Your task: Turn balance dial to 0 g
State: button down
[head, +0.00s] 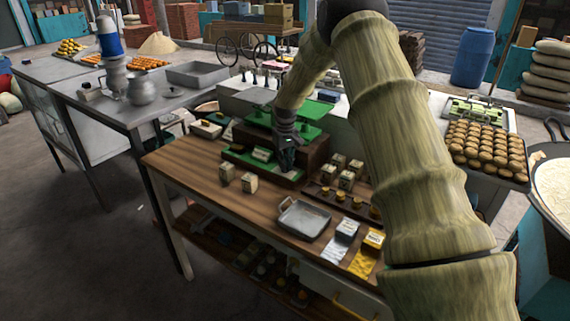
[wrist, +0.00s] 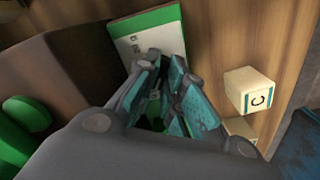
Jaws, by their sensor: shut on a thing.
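The balance, with green pans and plates on a brown body (head: 312,160), stands at the middle of the wooden table. My gripper (head: 287,158) reaches down at its front side. In the wrist view my gripper (wrist: 165,100) has its teal-padded fingers drawn close around a small dark-green part, which I take to be the balance dial (wrist: 154,108). The fingers hide most of it, and its reading cannot be seen. A green and white plate (wrist: 150,32) with small dark marks lies just beyond the fingertips. Green round parts (wrist: 28,112) show at the left.
Pale lettered blocks (head: 249,182) stand in front of the balance; one block (wrist: 250,90) is close right of my fingers. A rack with yellow-topped pieces (head: 340,196), a metal tray (head: 303,221) and packets (head: 346,229) lie to the right. The table's front left is clear.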

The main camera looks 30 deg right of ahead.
jog(key=shift+s+f, duration=0.15)
dwell(0.4)
jog(key=c, duration=1.5)
grip_release()
jog(key=shift+r, duration=0.3)
notch_tip(320, 180, up, 12)
jog(key=shift+f, duration=0.2)
